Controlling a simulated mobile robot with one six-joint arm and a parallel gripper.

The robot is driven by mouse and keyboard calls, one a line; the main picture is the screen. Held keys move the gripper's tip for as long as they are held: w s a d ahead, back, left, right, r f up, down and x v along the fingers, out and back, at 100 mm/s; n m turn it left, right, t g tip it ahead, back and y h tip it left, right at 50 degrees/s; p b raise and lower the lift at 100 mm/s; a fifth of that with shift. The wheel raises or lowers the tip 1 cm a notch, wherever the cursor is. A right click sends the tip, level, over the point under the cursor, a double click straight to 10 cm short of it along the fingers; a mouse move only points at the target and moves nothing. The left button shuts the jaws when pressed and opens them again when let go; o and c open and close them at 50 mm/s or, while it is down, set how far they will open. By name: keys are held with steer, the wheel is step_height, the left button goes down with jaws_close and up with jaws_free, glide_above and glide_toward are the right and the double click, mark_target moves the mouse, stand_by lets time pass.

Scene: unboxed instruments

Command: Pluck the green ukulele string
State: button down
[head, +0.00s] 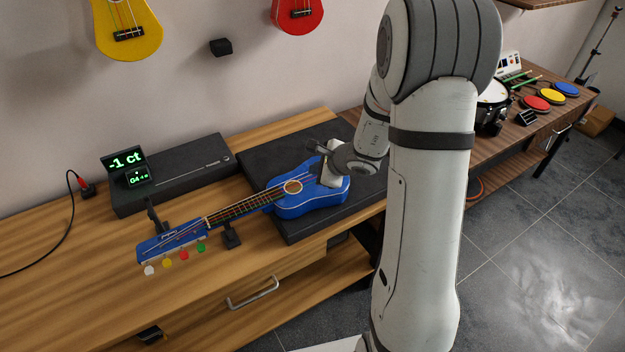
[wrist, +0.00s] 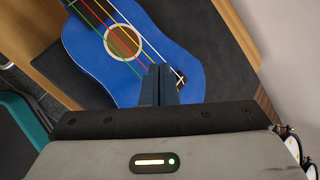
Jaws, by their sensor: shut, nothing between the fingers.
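The blue ukulele (head: 318,200) lies on its back on a black mat, neck pointing to the lower left. Its head has white, yellow, red and green (head: 201,247) pegs. In the wrist view the ukulele body (wrist: 185,62) fills the top, with thin coloured strings crossing the sound hole (wrist: 123,42). A green string is among them, but its exact line is hard to follow near the bridge. My gripper (wrist: 160,70) is shut and empty, its dark fingertips over the body near the bridge end. Whether they touch a string I cannot tell.
A tuner display (head: 126,163) reading "-1 ct" and G4 stands on a black box (head: 185,170) behind the neck. Dark supports (head: 231,237) stand by the neck. Drums and coloured pads (head: 552,96) are on the right bench (head: 480,152). Yellow and red ukuleles hang on the wall.

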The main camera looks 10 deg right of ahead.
mark_target(316, 187)
step_height(316, 187, up, 3)
steer(key=shift+r+p, duration=0.15)
steer(key=shift+p, duration=0.65)
